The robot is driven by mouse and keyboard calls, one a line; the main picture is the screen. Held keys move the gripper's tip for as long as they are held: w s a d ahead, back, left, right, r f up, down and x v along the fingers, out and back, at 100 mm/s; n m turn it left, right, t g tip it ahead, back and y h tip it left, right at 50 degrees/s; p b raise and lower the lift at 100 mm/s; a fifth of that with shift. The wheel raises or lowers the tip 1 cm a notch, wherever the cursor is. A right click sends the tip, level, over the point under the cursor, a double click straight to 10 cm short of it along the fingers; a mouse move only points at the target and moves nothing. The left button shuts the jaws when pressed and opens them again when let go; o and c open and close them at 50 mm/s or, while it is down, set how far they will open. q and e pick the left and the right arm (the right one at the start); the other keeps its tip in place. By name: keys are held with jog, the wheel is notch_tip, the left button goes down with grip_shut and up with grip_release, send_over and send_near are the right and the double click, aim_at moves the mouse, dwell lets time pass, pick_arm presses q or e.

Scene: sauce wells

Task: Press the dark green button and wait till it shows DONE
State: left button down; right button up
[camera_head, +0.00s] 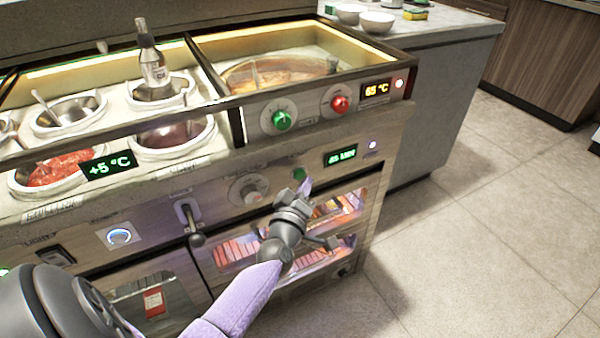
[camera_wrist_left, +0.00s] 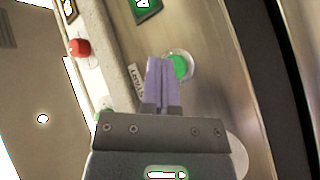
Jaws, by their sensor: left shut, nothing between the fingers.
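The dark green button (camera_head: 299,174) is on the front panel of the counter, left of a small display (camera_head: 340,157) with green characters that look like a number and MIN. In the left wrist view the button (camera_wrist_left: 181,67) shows bright green inside a pale ring. My left gripper (camera_head: 305,187) is shut and empty, its tips close to the button. In the left wrist view its lilac fingers (camera_wrist_left: 162,80) lie beside the button and slightly overlap its ring. I cannot tell whether they touch it. My right gripper is not in view.
A grey knob (camera_head: 248,190) and a lever (camera_head: 190,218) are left of the button. Above are a green knob (camera_head: 281,120), a red knob (camera_head: 339,103) and a 65 °C display (camera_head: 376,89). A lit glass-fronted compartment (camera_head: 340,207) is below. Open floor lies to the right.

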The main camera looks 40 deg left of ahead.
pick_arm(q)
jog(key=shift+d, duration=0.1)
jog(key=d, duration=0.1)
jog(key=s+d+p, duration=0.1)
jog(key=d, duration=0.1)
jog(key=s+d, duration=0.1)
jog(key=shift+d+p, duration=0.3)
jog(key=shift+p, duration=0.1)
dwell(0.7)
jog(key=shift+f, duration=0.1)
